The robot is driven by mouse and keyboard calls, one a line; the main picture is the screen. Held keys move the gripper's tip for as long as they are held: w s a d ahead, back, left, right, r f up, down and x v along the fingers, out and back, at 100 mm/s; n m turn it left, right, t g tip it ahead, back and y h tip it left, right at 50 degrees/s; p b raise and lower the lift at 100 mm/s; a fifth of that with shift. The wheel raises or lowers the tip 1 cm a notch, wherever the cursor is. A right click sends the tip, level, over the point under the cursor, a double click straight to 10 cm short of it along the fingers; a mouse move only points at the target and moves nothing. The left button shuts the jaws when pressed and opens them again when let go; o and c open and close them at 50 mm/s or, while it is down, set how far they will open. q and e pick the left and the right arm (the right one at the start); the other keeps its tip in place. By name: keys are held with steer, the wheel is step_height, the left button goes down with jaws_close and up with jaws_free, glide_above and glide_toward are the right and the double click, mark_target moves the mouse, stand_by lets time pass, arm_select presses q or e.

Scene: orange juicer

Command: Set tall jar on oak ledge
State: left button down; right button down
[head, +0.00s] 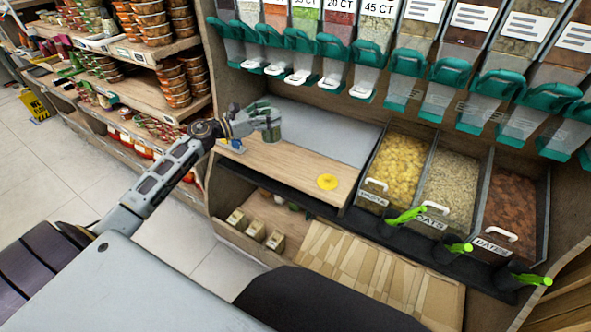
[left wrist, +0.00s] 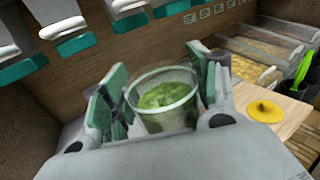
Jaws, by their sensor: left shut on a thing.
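The tall jar (left wrist: 165,97) is a clear, open-topped container with green contents in the left wrist view. My left gripper (head: 268,122) is shut on it, with green-padded fingers on both sides of the jar (left wrist: 160,95). I cannot tell whether the jar's base touches the ledge. The oak ledge also shows at the right of the left wrist view (left wrist: 292,112). My right gripper is not in view.
A yellow disc (head: 327,181) lies on the ledge's front right. Bins of pasta (head: 398,165), oats (head: 452,180) and dates (head: 512,200) stand to the right. Dispensers with teal spouts (head: 450,72) hang above. The middle of the ledge is clear.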

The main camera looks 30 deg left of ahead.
arm_select(q)
steer(key=shift+r, duration=0.1)
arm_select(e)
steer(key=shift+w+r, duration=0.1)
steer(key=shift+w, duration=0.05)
arm_select(q)
steer(key=shift+a, duration=0.1)
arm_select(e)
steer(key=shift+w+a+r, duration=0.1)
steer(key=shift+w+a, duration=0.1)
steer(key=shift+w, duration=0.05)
